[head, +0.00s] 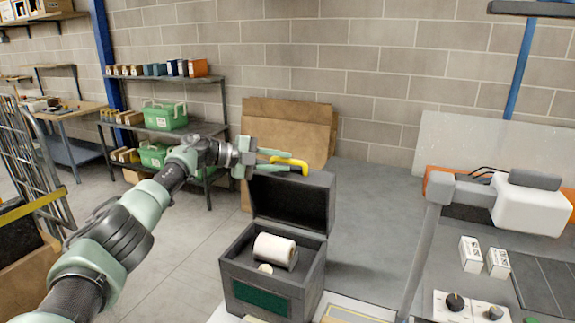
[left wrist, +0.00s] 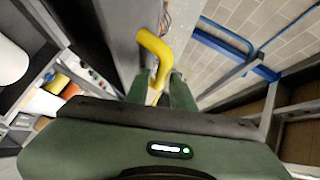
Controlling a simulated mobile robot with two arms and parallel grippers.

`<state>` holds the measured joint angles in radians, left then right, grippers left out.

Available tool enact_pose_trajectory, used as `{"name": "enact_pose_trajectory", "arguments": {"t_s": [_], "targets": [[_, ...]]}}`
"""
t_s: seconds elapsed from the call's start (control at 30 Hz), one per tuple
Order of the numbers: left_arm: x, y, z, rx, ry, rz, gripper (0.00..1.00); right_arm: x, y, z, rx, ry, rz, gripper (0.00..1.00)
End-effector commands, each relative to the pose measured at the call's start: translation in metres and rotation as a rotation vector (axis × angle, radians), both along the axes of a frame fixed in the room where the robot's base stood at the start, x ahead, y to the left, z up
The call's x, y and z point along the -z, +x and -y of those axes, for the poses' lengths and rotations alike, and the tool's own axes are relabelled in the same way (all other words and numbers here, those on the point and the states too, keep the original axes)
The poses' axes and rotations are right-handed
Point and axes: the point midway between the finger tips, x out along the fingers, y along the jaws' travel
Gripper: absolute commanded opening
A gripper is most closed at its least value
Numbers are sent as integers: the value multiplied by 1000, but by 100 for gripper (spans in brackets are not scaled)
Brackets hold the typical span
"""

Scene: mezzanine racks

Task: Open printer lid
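The printer (head: 238,272) is a dark grey box with a green front panel, standing on the bench. Its lid (head: 292,200) stands raised, close to upright, at the back of the box. A white paper roll (head: 274,248) shows inside. A yellow handle (head: 303,166) is at the lid's top edge. My left gripper (head: 288,160) reaches it from the left, with its green fingers on either side of the bar. In the left wrist view the yellow handle (left wrist: 151,42) runs between the fingertips (left wrist: 158,84), which look closed on it. My right gripper is not in view.
Two small white boxes (head: 470,254) and a panel with black knobs (head: 455,302) lie right of the printer. Cardboard sheets (head: 290,125) lean on the wall. A shelf with green bins (head: 165,116) is behind my left arm.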

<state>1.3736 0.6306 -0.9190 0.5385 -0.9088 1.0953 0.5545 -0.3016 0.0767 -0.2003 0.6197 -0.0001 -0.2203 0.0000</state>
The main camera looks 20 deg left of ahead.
Motion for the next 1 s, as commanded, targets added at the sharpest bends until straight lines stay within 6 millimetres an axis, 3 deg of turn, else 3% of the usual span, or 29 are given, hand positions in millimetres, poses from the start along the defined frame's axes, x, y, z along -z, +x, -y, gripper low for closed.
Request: {"name": "enact_pose_trajectory", "arguments": {"t_s": [0.1,0.3,1.0], "targets": [[-2,-15,-19,-2,2,3,23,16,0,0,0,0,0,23],[-10,-29,-35,-1,0,1,23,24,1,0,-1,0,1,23],[-13,-32,-37,-1,-1,0,23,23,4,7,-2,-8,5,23]]}}
